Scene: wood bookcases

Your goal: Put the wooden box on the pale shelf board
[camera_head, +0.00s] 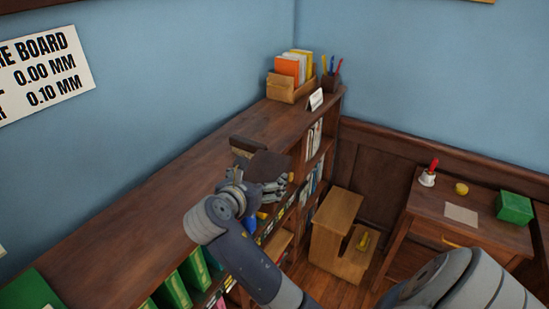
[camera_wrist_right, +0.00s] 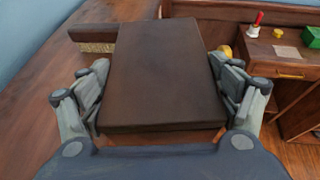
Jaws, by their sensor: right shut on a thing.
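The wooden box (camera_head: 270,165) is dark brown with a flat top. My right gripper (camera_head: 262,190) is shut on it, at the front edge of the bookcase top. In the right wrist view the box (camera_wrist_right: 165,70) sits between the two fingers, one on each side, and fills the middle. Its underside is hidden, so I cannot tell whether it touches the bookcase. A paler board (camera_head: 279,243) shows low in the bookcase, partly behind my arm; it looks like the pale shelf board. My left gripper is not in view.
A dark brush-like block (camera_head: 246,145) lies on the bookcase top (camera_head: 150,205) just behind the box. A file box (camera_head: 283,88) and pen cup (camera_head: 331,84) stand at the far end. A wooden step stool (camera_head: 335,217) and a desk (camera_head: 455,214) stand at right.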

